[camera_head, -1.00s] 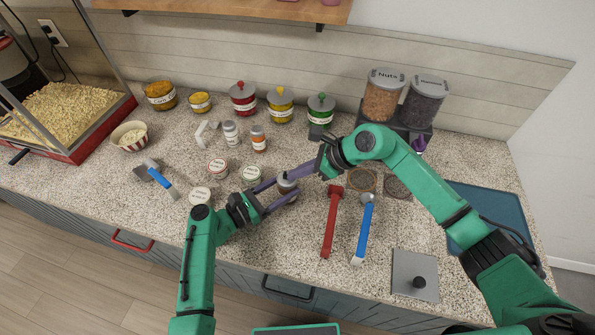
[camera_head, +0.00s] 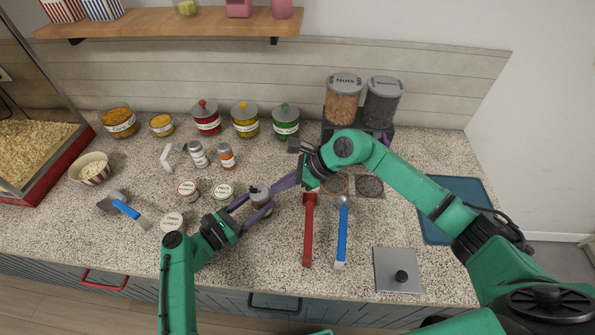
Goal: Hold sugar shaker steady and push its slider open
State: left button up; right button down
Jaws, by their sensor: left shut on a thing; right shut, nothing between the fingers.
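The sugar shaker (camera_head: 261,199), a small brownish container with a greyish top, stands near the middle of the counter. My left gripper (camera_head: 258,205) is shut around it, with the purple fingers on either side of its body. My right gripper (camera_head: 275,188) is shut and empty, its fingertips at the shaker's upper right side. I cannot tell whether they touch the top. The slider is too small and too covered by the fingers to make out.
A red-handled tool (camera_head: 308,230) and a blue-handled tool (camera_head: 342,232) lie to the right. White-lidded jars (camera_head: 223,192) stand left of the shaker. Nut dispensers (camera_head: 343,100) stand behind. A grey plate with a black knob (camera_head: 398,270) lies at front right.

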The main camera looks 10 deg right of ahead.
jog(key=v, duration=0.9)
jog(key=shift+d+r, duration=0.15)
jog(key=shift+r, duration=0.2)
